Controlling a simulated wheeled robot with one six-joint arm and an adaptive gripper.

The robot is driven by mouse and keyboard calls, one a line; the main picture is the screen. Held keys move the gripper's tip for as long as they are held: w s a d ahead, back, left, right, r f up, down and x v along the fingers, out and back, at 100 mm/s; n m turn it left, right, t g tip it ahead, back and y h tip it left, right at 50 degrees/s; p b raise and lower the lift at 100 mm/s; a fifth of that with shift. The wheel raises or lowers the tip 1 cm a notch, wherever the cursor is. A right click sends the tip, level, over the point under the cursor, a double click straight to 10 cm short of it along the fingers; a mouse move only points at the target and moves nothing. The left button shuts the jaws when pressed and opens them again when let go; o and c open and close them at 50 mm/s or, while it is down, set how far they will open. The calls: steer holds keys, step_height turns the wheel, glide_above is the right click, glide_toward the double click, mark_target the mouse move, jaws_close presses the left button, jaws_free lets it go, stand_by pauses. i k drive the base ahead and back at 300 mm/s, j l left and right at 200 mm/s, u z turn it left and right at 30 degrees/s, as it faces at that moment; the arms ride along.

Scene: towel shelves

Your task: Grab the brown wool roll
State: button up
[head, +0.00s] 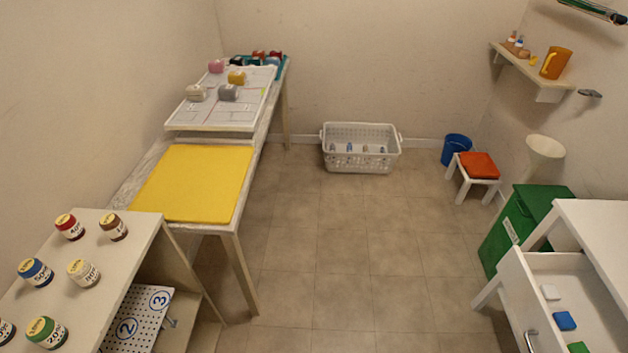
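Several small wool rolls lie at the far end of the long table on the left. A pale beige-tan roll (197,92) sits on the white sheet at its left, next to a grey roll (228,92). A yellow-mustard roll (236,77) and a pink roll (216,66) are behind them. Dark red rolls (259,56) and others sit in a teal tray (284,68) at the table's far end. They are too small to tell whether one of them is brown.
A yellow mat (192,182) covers the table's near part. A shelf unit (100,245) with several jars stands at the near left. A white basket (361,162), stool (478,172), green bin (520,225) and open drawer (560,285) border clear middle floor.

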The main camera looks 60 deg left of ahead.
mark_target(111, 224)
steer(key=u, duration=2.55)
steer(key=k+u, duration=0.2)
steer(key=u, duration=0.25)
steer(key=k+u, duration=0.2)
steer(key=u, duration=0.25)
steer(key=l+z, duration=0.1)
steer(key=z, duration=0.25)
steer(key=k+j+u, duration=0.1)
steer(key=u, duration=0.15)
steer(key=i+u, duration=0.15)
steer(key=i, duration=0.1)
